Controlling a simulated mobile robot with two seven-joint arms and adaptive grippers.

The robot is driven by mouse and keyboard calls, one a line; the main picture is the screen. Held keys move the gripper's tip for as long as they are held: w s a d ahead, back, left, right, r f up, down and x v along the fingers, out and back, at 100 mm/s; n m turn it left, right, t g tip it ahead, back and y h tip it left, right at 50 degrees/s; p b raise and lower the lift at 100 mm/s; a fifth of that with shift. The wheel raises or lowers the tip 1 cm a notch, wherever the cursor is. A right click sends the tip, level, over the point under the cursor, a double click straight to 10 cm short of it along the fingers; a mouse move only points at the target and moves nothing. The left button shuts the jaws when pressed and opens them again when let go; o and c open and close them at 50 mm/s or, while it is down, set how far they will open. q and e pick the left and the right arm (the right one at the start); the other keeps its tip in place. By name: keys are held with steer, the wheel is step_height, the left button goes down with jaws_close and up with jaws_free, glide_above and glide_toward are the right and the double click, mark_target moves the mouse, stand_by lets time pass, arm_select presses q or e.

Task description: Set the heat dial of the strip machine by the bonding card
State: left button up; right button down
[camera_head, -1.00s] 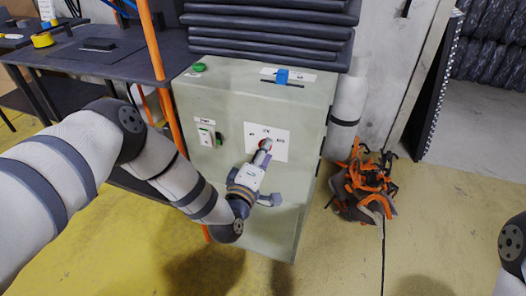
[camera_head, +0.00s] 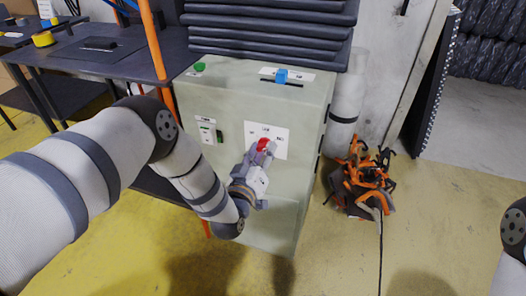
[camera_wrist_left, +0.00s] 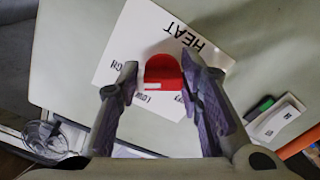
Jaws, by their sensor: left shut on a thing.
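The strip machine (camera_head: 225,110) is a pale green cabinet. On its front is a white plate (camera_head: 282,134) around a red heat dial (camera_head: 262,144). In the left wrist view the red dial (camera_wrist_left: 163,70) sits on the plate lettered HEAT (camera_wrist_left: 140,45), with LOW readable just below the dial. My left gripper (camera_head: 267,150) is at the dial, shut on it with one finger on each side. The two fingers also show in the left wrist view (camera_wrist_left: 160,66). My right gripper is out of view. I cannot make out a bonding card.
A small switch panel (camera_head: 206,131) is left of the dial. A green button (camera_head: 199,67) and a blue slider (camera_head: 281,76) are on top. An orange post (camera_head: 155,45) and a dark table (camera_head: 100,60) stand left. An orange and black heap (camera_head: 362,183) lies right.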

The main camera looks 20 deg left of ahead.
arm_select(q)
steer(key=shift+m, duration=0.3)
stand_by(0.4)
steer(key=o, duration=1.2)
steer(key=shift+c, duration=0.2)
steer(key=s, duration=1.2)
steer(key=shift+a, duration=0.2)
